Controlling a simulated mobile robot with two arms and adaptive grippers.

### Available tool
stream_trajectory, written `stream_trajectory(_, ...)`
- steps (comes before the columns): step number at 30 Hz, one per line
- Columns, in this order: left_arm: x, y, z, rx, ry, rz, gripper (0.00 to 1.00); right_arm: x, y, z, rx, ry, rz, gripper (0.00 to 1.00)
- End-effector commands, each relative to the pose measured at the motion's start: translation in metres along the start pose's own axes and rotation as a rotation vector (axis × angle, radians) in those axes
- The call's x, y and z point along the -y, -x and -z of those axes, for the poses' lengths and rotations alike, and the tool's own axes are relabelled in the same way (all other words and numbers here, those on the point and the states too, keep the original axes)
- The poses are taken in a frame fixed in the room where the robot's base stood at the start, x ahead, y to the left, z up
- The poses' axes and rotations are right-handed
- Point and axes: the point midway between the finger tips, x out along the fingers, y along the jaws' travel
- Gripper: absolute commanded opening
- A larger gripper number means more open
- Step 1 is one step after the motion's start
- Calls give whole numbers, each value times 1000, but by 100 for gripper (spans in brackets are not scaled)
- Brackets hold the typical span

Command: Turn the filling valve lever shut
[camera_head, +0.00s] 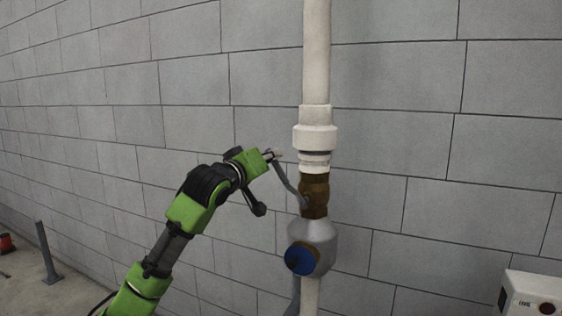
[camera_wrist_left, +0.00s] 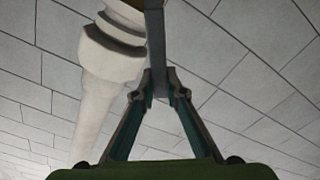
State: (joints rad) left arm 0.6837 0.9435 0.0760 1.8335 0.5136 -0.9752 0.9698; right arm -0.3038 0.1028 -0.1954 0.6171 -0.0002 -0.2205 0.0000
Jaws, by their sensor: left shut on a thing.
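The brass valve body (camera_head: 316,197) sits on the white vertical pipe, below a white union. Its grey filling valve lever (camera_head: 286,180) slants up and to the left from the valve, out from the pipe. My left gripper (camera_head: 273,155) is at the lever's upper end. In the left wrist view the two fingers (camera_wrist_left: 160,90) close on the grey lever (camera_wrist_left: 155,45) from both sides, near its end. The lever's far end at the valve is cut off at the top of that view. My right gripper is not in view.
The white pipe (camera_head: 316,55) runs up close to a grey block wall (camera_head: 420,80). Below the valve is a grey fitting with a blue round face (camera_head: 301,260). A white box (camera_head: 530,295) stands at the lower right. A grey post (camera_head: 47,253) stands at far left.

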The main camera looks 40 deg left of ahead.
Motion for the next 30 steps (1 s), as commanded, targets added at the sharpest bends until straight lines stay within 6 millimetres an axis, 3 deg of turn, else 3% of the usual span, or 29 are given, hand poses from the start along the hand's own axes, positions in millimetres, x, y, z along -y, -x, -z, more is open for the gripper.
stream_trajectory(1, 8, -3, -13, 19, 55, -1, 0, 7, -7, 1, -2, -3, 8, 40)
stream_trajectory(9, 40, -6, -23, 23, 307, 1, 0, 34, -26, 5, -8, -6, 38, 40)
stream_trajectory(15, 65, -6, -32, 22, 498, 3, 0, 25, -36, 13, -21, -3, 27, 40)
stream_trajectory(30, 104, -5, -64, 20, 884, 3, 0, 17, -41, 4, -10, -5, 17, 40)
